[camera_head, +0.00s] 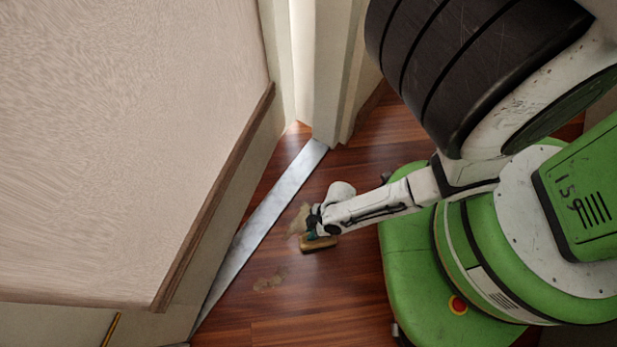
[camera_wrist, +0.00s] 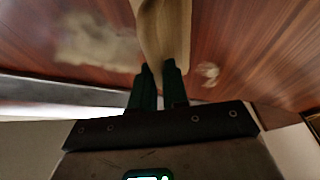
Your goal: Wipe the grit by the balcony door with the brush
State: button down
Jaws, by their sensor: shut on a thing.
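My gripper (camera_head: 314,226) is low over the wood floor and shut on the brush (camera_head: 319,245), a tan, wooden-looking block in the head view. In the wrist view my gripper's dark green fingers (camera_wrist: 158,72) close on the pale brush (camera_wrist: 163,28), which reaches up past the top edge. One tan patch of grit (camera_head: 298,221) lies just left of the brush, partly beside my gripper. A second, fainter patch (camera_head: 268,283) lies lower left. The wrist view shows a large patch (camera_wrist: 95,40) left of the brush and a small one (camera_wrist: 208,73) right of it. Bristle contact is hidden.
A pale grey threshold strip (camera_head: 262,222) runs diagonally along the floor, left of the grit. Beyond it stands a beige wall panel (camera_head: 130,130) with a brown edge strip. A pale door frame (camera_head: 325,70) rises at the top. Bare wood floor (camera_head: 300,310) lies at the bottom.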

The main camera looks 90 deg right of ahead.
jog(key=shift+s+d, duration=0.2)
jog(key=shift+d, duration=0.1)
